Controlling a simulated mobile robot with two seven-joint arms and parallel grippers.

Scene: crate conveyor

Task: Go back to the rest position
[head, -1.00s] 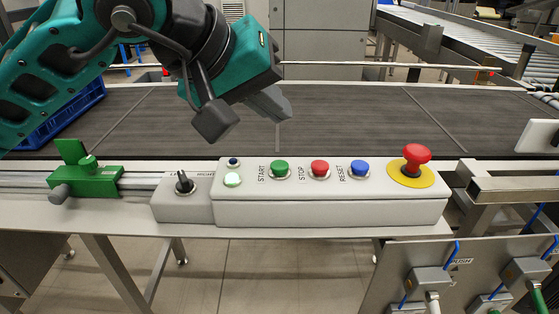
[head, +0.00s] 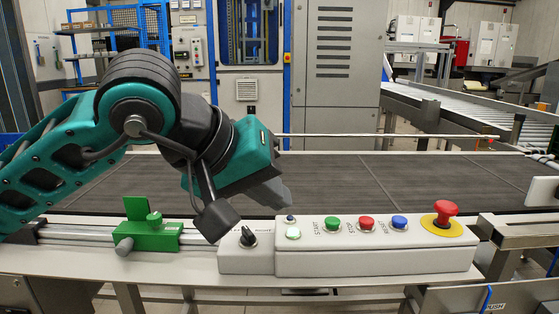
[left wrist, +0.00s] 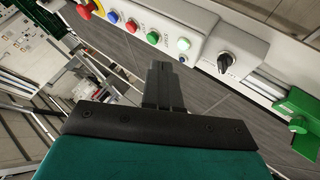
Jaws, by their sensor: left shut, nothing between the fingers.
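My left gripper (head: 280,192) hangs over the belt's near edge, just behind the left end of the control box in the head view. Its fingers (left wrist: 164,85) are together and empty in the left wrist view, pointing towards the box. The grey control box (head: 375,262) carries green, red and blue buttons, a lit white button and a red mushroom button (head: 445,212) on a yellow ring. A black selector knob (head: 248,237) sits at its left end; it also shows in the left wrist view (left wrist: 226,62). The gripper appears apart from the controls. My right gripper is out of view.
The dark conveyor belt (head: 350,170) runs across behind the box and is bare where visible. A green clamp (head: 150,234) sits on the rail at left. A thin bar (head: 390,136) spans behind the belt. Grey cabinets (head: 338,70) and a roller conveyor (head: 475,107) stand further back.

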